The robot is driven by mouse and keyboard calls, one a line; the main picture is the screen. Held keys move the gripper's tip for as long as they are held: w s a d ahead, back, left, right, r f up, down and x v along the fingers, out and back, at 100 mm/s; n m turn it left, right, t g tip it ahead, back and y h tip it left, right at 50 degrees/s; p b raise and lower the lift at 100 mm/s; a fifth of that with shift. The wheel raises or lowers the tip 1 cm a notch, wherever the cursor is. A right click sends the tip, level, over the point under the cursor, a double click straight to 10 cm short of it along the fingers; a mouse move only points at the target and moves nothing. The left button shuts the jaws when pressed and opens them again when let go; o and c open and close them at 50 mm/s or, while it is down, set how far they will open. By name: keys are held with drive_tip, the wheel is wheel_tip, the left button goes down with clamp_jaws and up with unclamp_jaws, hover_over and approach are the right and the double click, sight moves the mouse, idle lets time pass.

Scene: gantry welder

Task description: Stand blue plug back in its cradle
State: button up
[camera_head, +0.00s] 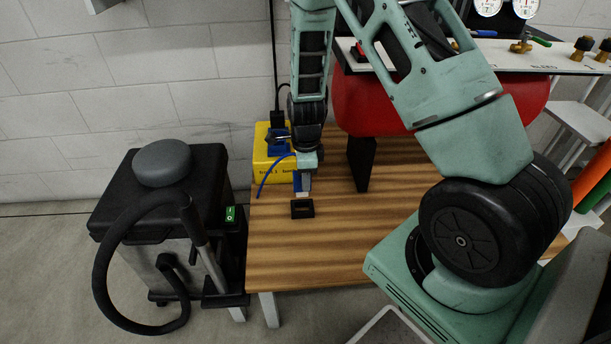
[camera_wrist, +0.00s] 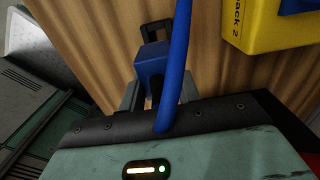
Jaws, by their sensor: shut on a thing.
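The blue plug (camera_head: 297,183) is held in my gripper (camera_head: 303,184) with its end pointing down. In the wrist view the plug (camera_wrist: 152,62) sits between the two grey fingers (camera_wrist: 156,92), and its blue cable (camera_wrist: 178,55) arches up across the view. The cradle (camera_head: 302,209) is a small black open holder on the wooden table. In the wrist view part of its black frame (camera_wrist: 146,34) shows just beyond the plug, with wood visible through its opening. The plug is above or right at the cradle; I cannot tell whether they touch.
A yellow battery pack (camera_head: 266,166) with a blue connector (camera_head: 278,142) stands behind left on the wooden table (camera_head: 310,255). A black upright post (camera_head: 361,163) and a red body (camera_head: 375,108) are close on the right. A black vacuum (camera_head: 160,200) stands left. The front table is clear.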

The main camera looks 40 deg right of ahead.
sight(305, 194)
drive_tip(key=shift+f+b, duration=1.6)
drive_tip(key=shift+f, duration=0.2)
drive_tip(key=shift+f+b, duration=0.7)
drive_tip(key=shift+f, duration=1.1)
drive_tip(key=o, duration=1.1)
